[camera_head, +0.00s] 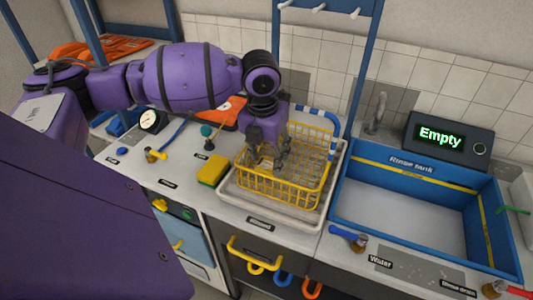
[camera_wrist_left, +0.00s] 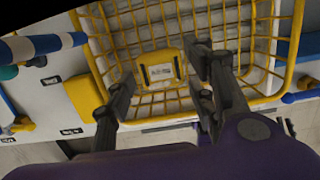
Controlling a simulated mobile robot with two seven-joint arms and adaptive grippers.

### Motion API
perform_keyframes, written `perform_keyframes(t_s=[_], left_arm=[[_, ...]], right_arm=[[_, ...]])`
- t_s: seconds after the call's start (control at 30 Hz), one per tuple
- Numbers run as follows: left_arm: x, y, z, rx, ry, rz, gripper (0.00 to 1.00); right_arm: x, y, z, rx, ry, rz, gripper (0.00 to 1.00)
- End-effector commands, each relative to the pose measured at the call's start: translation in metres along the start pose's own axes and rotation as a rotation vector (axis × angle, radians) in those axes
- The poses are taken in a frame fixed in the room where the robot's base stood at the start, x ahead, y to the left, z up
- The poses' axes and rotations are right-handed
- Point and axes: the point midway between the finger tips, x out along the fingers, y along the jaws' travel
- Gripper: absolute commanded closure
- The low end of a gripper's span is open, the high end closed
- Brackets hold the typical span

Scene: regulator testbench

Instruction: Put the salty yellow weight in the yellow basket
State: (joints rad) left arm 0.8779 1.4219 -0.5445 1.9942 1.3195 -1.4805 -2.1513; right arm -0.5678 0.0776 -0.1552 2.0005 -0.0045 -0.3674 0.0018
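The yellow wire basket (camera_head: 262,192) stands on a pale tray on the counter; its bars fill the upper part of the left wrist view (camera_wrist_left: 272,42). My left gripper (camera_head: 268,153) is open over the basket, with its fingers pointing down into it. In the left wrist view the two dark fingers of my left gripper (camera_wrist_left: 160,78) are spread apart. A small yellow piece with a pale label (camera_wrist_left: 162,72) shows between and beyond them. I cannot tell whether it is the weight or part of the basket. No other weight is clearly visible. My right gripper is out of view.
A yellow sponge (camera_head: 212,170) lies left of the tray (camera_head: 312,216). A blue rinse tank (camera_head: 415,215) stands to the right, with a display (camera_head: 445,137) reading "Empty" behind it. A tap (camera_head: 375,115), a gauge (camera_head: 151,121) and small valves are also nearby.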

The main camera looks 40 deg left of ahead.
Motion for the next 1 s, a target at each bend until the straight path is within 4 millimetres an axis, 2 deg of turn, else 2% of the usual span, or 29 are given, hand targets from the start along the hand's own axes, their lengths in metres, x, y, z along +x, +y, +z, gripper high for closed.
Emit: perform_keyframes(t_s=[0.07,0.3,0.47,0.57,0.8,1.0], left_arm=[[0.006,0.001,-0.005,0.002,0.016,0.003,0.36],[0.007,0.001,-0.007,0.003,0.021,0.004,0.36],[0.003,0.0,-0.007,0.004,0.022,0.003,0.36],[-0.011,0.001,-0.004,0.004,0.019,0.004,0.36],[-0.07,0.0,-0.001,0.003,0.008,0.002,0.36],[-0.109,0.0,0.0,0.001,0.007,0.001,0.36]], right_arm=[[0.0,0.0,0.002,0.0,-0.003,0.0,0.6],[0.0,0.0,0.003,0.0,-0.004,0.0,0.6],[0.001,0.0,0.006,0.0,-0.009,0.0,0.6],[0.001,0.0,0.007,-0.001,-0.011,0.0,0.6],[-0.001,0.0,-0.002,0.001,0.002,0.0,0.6],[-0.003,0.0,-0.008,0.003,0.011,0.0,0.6]])
